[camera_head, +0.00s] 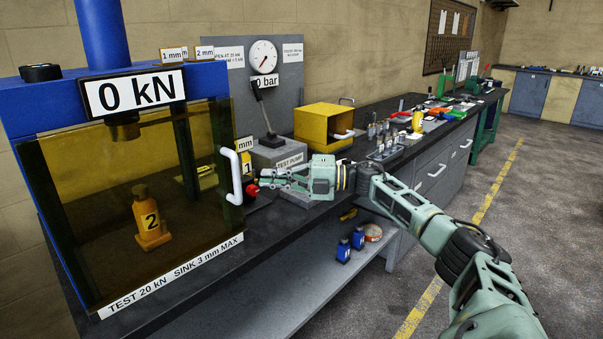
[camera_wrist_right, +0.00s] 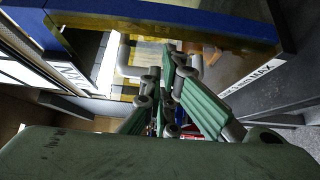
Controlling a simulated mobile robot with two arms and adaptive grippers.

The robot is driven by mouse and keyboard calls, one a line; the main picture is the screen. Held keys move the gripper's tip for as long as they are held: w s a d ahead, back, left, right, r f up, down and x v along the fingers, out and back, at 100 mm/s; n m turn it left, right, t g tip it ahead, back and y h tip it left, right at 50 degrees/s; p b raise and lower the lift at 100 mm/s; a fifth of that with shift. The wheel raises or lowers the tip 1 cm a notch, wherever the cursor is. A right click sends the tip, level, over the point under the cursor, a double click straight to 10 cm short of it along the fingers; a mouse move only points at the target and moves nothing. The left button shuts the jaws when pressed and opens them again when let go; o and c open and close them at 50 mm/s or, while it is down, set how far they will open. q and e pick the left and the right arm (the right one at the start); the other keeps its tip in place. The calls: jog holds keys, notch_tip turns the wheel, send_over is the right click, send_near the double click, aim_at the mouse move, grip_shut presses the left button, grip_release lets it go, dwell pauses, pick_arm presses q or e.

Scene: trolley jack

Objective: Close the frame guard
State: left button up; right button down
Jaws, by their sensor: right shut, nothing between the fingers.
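The frame guard (camera_head: 95,215) is a tinted amber panel across the front of the blue press frame (camera_head: 40,90). I cannot tell whether it sits fully against the frame. Its white bar handle (camera_head: 232,178) is at the panel's right edge, and a pale bar that looks like it shows in the right wrist view (camera_wrist_right: 125,57). My right gripper (camera_head: 264,179) is shut and empty, just right of the handle in the head view, apparently apart from it. Its fingers (camera_wrist_right: 170,88) also show in the wrist view. My left gripper is out of view.
An orange-yellow part marked 2 (camera_head: 150,218) stands behind the guard. A grey test pump (camera_head: 277,152) with an upright lever and a yellow box (camera_head: 322,126) stand right of the press. Small tools crowd the bench farther back. Floor to the right is clear.

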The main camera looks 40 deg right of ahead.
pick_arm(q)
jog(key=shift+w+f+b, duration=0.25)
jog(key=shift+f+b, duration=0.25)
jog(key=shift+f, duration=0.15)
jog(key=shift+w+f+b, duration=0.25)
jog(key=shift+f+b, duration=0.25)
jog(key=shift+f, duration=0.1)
pick_arm(e)
jog(key=d, duration=0.7)
jog(key=shift+s+d+f, duration=0.2)
jog(key=shift+d+f, duration=0.15)
jog(key=shift+f, duration=0.05)
